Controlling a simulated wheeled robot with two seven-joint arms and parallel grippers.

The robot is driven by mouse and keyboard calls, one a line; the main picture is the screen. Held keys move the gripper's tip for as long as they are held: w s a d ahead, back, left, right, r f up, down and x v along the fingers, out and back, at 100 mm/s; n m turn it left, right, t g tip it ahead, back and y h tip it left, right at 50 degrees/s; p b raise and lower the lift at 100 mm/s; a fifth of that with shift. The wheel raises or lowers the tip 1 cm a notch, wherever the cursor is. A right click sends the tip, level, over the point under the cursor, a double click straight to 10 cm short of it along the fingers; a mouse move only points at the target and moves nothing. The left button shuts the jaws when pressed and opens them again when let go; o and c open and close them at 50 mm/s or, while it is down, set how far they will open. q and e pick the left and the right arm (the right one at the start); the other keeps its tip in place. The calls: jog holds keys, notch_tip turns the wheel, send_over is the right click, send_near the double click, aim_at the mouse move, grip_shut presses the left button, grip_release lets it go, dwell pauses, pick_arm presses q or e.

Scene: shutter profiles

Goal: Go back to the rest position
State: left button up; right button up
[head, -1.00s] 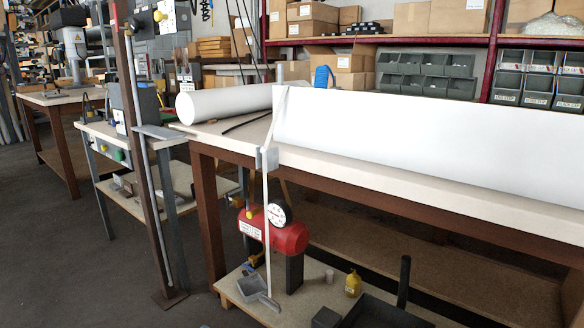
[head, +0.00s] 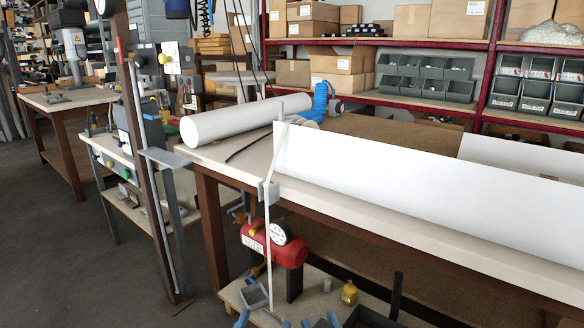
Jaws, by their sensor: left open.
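Long white shutter profiles show in the head view. One large white panel (head: 400,185) stands along the front of the workbench (head: 215,160), and another white piece (head: 525,160) lies behind it at right. A thin white strip (head: 268,235) hangs down the bench front by a grey bracket (head: 267,193). My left gripper (head: 262,320) shows only as blue-grey tips at the bottom edge, open, with nothing visible between them. My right gripper (head: 319,322) shows as similar tips just to its right; its jaw state is unclear. Most of both grippers is cut off by the frame.
A rusty post (head: 145,170) stands left of the bench. A lower shelf holds a red tank (head: 275,245) and a yellow bottle (head: 349,292). Dark floor at left is clear.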

pick_arm(q)
jog(key=s+a+f+g+y+p, duration=0.2)
jog(key=a+f+g+y+p, duration=0.15)
jog(key=f+g+p, duration=0.6)
pick_arm(e)
jog(key=s+d+f+g+h+p, duration=0.2)
jog(key=d+f+g+h, duration=0.15)
jog(key=f+g, duration=0.55)
pick_arm(q)
jog(key=s+a+f+g+y+p, duration=0.1)
jog(key=s+a+g+p, duration=0.4)
jog(key=s+g+p, duration=0.5)
jog(key=s+y, duration=0.1)
jog(key=s, duration=0.4)
jog(key=shift+f+n+y, duration=0.2)
jog(key=shift+n+y, duration=0.15)
jog(key=shift+n, duration=0.05)
pick_arm(e)
jog(key=s+d+f+g+h, duration=0.1)
jog(key=s+d+g, duration=0.1)
jog(key=s+g, duration=0.3)
jog(key=s+d+f+g+h, duration=0.1)
jog(key=s+d+g, duration=0.2)
jog(key=s, duration=0.7)
jog(key=g, duration=0.2)
jog(key=shift+m+g+h, duration=0.3)
jog(key=shift+m+h, duration=0.05)
jog(key=shift+m, duration=0.05)
